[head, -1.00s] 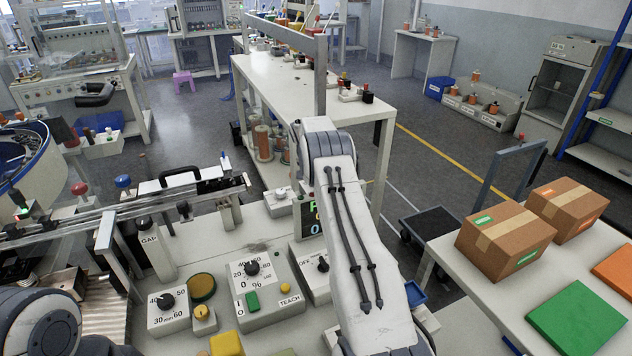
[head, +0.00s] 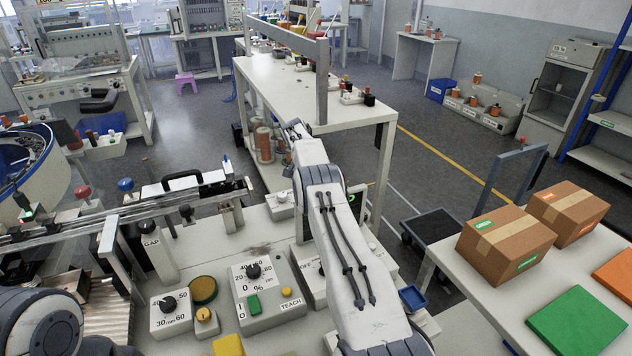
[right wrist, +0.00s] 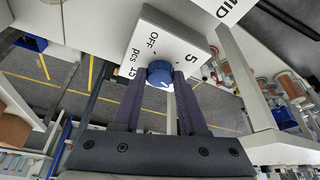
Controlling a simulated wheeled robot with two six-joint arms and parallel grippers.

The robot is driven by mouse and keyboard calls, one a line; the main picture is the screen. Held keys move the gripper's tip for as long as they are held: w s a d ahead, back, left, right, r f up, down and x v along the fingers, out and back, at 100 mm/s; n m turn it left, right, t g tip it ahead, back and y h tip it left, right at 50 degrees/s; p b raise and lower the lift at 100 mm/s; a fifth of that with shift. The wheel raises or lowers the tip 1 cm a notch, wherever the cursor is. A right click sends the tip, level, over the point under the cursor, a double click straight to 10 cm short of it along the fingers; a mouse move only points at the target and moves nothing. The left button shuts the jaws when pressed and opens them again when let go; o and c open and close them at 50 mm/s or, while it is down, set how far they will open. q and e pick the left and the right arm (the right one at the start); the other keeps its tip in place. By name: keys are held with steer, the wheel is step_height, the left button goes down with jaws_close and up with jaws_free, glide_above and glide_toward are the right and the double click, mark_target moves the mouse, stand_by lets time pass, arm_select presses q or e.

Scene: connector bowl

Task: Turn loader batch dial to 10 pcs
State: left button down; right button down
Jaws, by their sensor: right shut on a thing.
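In the right wrist view, the blue dial knob (right wrist: 160,73) sits on a white box face (right wrist: 168,40) printed with OFF, 5, 15 and pcs. My right gripper (right wrist: 160,88) is shut on this knob, one dark finger on each side. A short white mark shows on the knob, but I cannot tell which number it points to. No 10 label is visible; that part of the face is hidden by the knob and fingers. In the head view, my right arm hides the gripper and I cannot make out the dial. My left gripper is not in view.
In the head view, a white control box with a percent dial (head: 262,290) and a smaller box with a 30–60 dial (head: 171,312) stand left of my right arm. A white table (head: 355,118) lies beyond it. Cardboard boxes (head: 497,243) stand on a table at right.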

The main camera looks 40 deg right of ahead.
steer(key=shift+a, duration=0.1)
steer(key=shift+c, duration=2.2)
jaws_free()
steer(key=shift+r, duration=0.1)
steer(key=b+v, duration=0.1)
steer(key=v, duration=0.9)
steer(key=shift+r, duration=0.1)
